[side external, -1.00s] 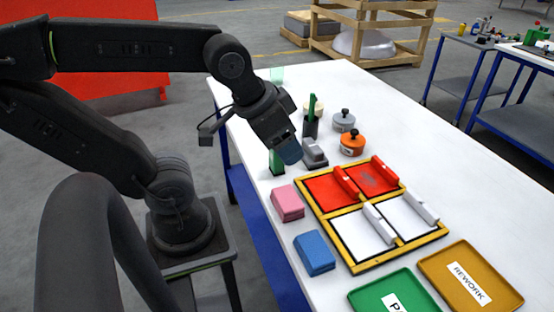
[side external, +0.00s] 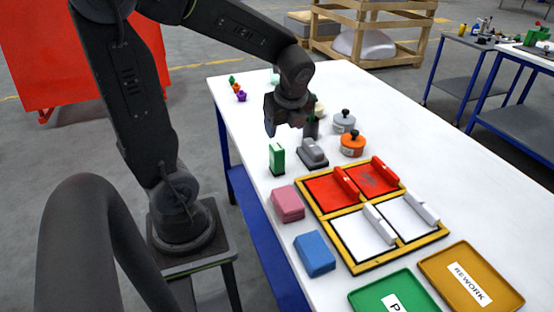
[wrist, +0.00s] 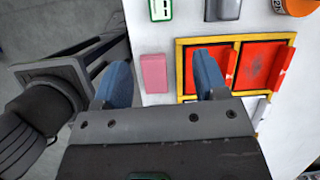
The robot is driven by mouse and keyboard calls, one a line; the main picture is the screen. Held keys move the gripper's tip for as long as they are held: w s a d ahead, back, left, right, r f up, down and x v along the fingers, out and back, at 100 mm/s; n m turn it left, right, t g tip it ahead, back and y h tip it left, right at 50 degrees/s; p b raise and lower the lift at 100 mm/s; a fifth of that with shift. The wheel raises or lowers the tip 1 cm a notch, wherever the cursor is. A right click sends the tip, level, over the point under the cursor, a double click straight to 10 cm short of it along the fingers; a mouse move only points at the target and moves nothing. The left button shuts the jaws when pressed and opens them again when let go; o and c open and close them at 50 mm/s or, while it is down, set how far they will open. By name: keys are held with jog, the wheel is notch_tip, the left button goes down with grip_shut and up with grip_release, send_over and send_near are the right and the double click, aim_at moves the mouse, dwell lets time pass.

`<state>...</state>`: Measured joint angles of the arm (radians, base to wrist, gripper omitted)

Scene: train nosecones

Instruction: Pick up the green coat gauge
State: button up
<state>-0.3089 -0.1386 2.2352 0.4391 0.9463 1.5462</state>
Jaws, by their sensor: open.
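The green coat gauge (side external: 277,158) stands upright on the white table, left of a grey block on a dark base. In the wrist view the green gauge (wrist: 160,10), with a white label, is partly cut off at the top edge. My gripper (side external: 284,124) is above the table, higher than the gauge and apart from it. In the wrist view the two blue fingers of my gripper (wrist: 160,62) are spread wide with nothing held; the gauge lies beyond their tips.
A grey block (side external: 313,156), a pink block (side external: 287,204) and a blue block (side external: 314,254) are nearby. A yellow-framed tray (side external: 352,266) with red and white panels lies to the right. Grey (side external: 343,122) and orange (side external: 352,144) knobbed pots stand behind. My gripper partly hides a dark holder.

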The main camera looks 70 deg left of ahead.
aim_at(277, 146)
jog(key=shift+m, duration=0.5)
jog(key=x, duration=0.9)
jog(key=shift+s+a+f, duration=0.1)
jog(key=shift+a, duration=0.4)
jog(key=shift+a+x, duration=0.2)
jog(key=shift+x, duration=1.05)
jog(key=shift+a+x, duration=0.15)
jog(key=shift+x, duration=1.1)
jog(key=shift+c, duration=0.5)
jog(key=c, duration=1)
jog(key=shift+r, duration=0.25)
